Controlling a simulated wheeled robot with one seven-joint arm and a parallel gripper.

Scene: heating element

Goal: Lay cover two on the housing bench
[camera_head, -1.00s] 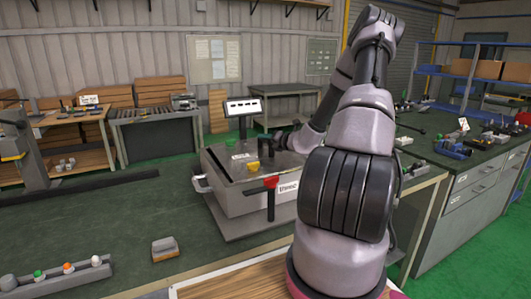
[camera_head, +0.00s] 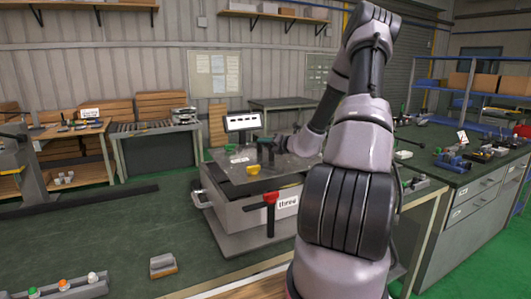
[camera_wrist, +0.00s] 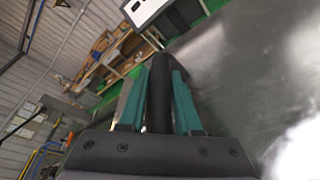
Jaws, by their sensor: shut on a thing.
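A flat grey metal cover (camera_head: 285,168) with a black handle is tilted slightly above a grey box (camera_head: 240,212) labelled "three". It also fills the right of the wrist view (camera_wrist: 235,70). My gripper (camera_head: 267,147) is shut on the cover's black handle; in the wrist view its teal fingers (camera_wrist: 160,100) stand on both sides of the dark bar. My arm hides the cover's right part. I cannot read which cover this is, nor tell which bench is the housing bench.
A red-topped handle (camera_head: 271,198) stands at the box's front. A small display (camera_head: 242,122) stands behind it. A grey block (camera_head: 163,266) and a rack of coloured knobs (camera_head: 65,288) lie on the green worktop. Benches with signs stand back left (camera_head: 90,113) and right (camera_head: 461,136).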

